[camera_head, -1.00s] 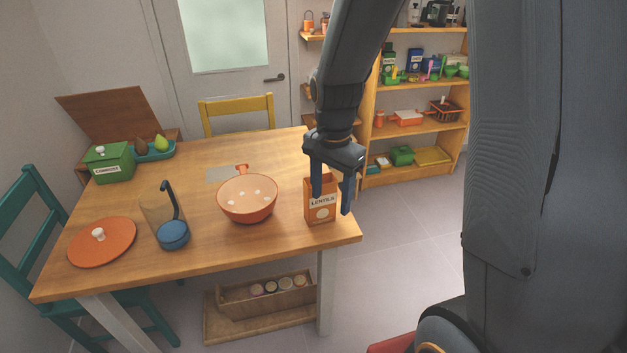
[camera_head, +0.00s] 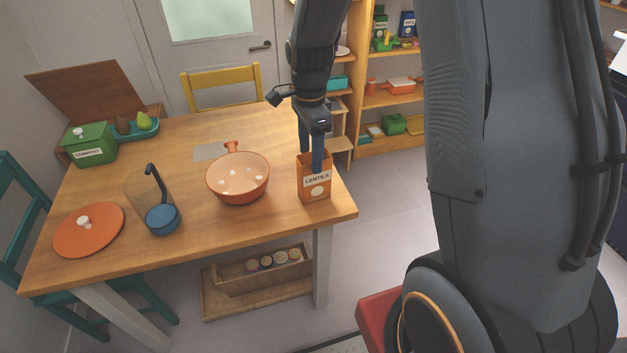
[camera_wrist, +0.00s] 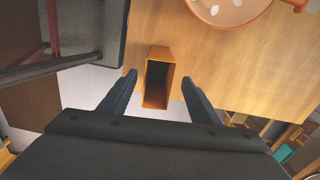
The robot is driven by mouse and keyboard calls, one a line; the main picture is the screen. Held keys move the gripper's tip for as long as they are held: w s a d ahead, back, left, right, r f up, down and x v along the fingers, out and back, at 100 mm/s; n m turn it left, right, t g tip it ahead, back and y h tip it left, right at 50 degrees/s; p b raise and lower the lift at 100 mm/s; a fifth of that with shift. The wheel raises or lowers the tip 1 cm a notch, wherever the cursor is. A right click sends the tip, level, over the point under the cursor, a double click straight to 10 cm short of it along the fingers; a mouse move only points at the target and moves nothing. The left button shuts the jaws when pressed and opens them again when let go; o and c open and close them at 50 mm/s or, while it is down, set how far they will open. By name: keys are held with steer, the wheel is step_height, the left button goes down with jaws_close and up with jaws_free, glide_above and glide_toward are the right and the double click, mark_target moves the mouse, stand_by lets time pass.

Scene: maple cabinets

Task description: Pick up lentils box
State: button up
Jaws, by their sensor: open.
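The lentils box (camera_head: 315,188) is an orange carton with a white "LENTILS" label, standing upright near the right end of the wooden table (camera_head: 120,215). In the wrist view the box (camera_wrist: 158,78) shows from above with an open, dark top, lying between the two fingers and slightly ahead of them. My gripper (camera_head: 312,158) is open and points down at the top of the box. In the wrist view my gripper (camera_wrist: 158,85) has one finger on each side of the box, with a gap on both sides. I cannot tell how far down the fingers reach.
An orange pan (camera_head: 238,178) stands close left of the box. The table's right edge is near the box. Shelves (camera_head: 390,100) stand behind.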

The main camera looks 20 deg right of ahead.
mark_target(314, 178)
steer(key=shift+w+f+b, duration=0.15)
steer(key=shift+f+b, duration=0.35)
steer(key=shift+f, duration=0.35)
steer(key=f, duration=0.2)
steer(key=f+p, duration=0.1)
steer(key=f, duration=0.1)
steer(key=d+f+p, duration=0.1)
steer(key=f, duration=0.1)
steer(key=shift+s+f, duration=0.25)
steer(key=shift+s, duration=0.05)
steer(key=shift+f, duration=0.45)
steer(key=c, duration=1.2)
